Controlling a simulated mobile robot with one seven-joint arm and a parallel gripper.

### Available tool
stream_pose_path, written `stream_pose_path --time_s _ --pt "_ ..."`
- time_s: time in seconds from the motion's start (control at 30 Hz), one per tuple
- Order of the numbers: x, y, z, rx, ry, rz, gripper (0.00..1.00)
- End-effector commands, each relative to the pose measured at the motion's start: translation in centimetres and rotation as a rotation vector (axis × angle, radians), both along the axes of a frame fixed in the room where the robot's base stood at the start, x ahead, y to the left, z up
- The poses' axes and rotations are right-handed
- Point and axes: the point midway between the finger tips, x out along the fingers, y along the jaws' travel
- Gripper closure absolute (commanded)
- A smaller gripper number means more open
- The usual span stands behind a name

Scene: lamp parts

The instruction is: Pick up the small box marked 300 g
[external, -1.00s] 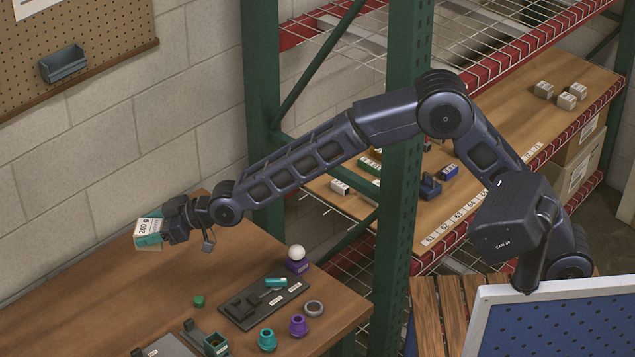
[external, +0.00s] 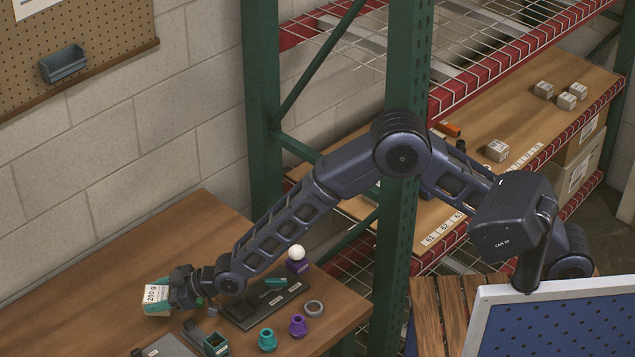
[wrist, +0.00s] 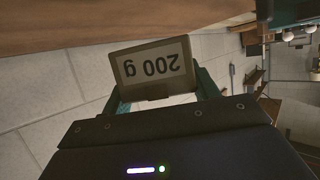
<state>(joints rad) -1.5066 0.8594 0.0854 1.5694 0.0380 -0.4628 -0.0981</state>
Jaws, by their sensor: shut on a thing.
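A small white and tan box (external: 157,294) is held at the end of my arm, low over the wooden table's left part. Its label reads "200 g", not 300 g. The label also shows upside down on the box in the wrist view (wrist: 155,66). My gripper (external: 173,293) is shut on this box, with a teal finger on each side in the wrist view. I cannot tell whether the box touches the table. Several small white boxes stand on the rack shelf, one of them near the numbered edge (external: 497,150). Their labels are too small to read.
The wooden table (external: 190,225) is bare behind the gripper. To the right are a dark tray (external: 255,312), teal (external: 267,340) and purple (external: 298,326) parts, a grey ring (external: 314,308) and a white ball on a purple base (external: 297,253). A green rack post (external: 262,110) stands beyond.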

Motion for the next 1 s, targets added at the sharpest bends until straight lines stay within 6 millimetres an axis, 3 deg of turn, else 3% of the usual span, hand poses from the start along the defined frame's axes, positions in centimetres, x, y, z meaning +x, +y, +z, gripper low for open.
stream_pose_path --time_s 0.1,0.37,0.63,1.0 --pt "0.0 0.0 -1.7 0.001 0.000 0.000 0.68" --pt "0.0 0.0 -3.2 0.001 0.000 0.000 0.68" --pt "0.0 0.0 -6.6 0.001 0.000 0.000 0.68" --pt "0.0 0.0 -7.0 0.002 0.000 0.000 0.68"
